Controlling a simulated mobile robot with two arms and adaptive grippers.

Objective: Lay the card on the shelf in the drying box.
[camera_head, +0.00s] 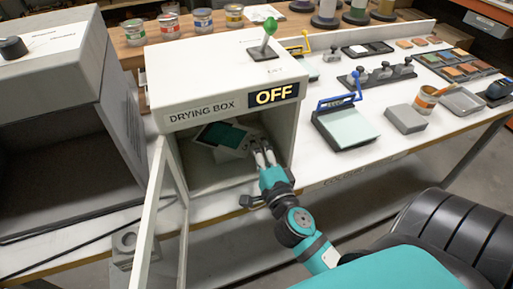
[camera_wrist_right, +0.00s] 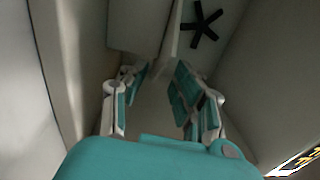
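The drying box (camera_head: 220,95) stands on the bench with its door (camera_head: 158,215) open and an OFF sign on its front. The card (camera_head: 222,135), dark green with a pale border, lies inside, in the upper part of the opening. The shelf under it is hard to make out. My right gripper (camera_head: 262,154) reaches into the box, just right of the card. In the right wrist view its fingers (camera_wrist_right: 160,75) are apart, with a visible gap. A pale edge lies beyond the fingertips; I cannot tell whether it is card or shelf. My left gripper is not in view.
A black fan-like shape (camera_wrist_right: 202,21) is on a box wall. A green-knobbed lever (camera_head: 268,32) stands on the box top. A grey open-fronted cabinet (camera_head: 60,150) is to the left. A blue-handled press (camera_head: 345,122) and grey block (camera_head: 405,119) stand to the right.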

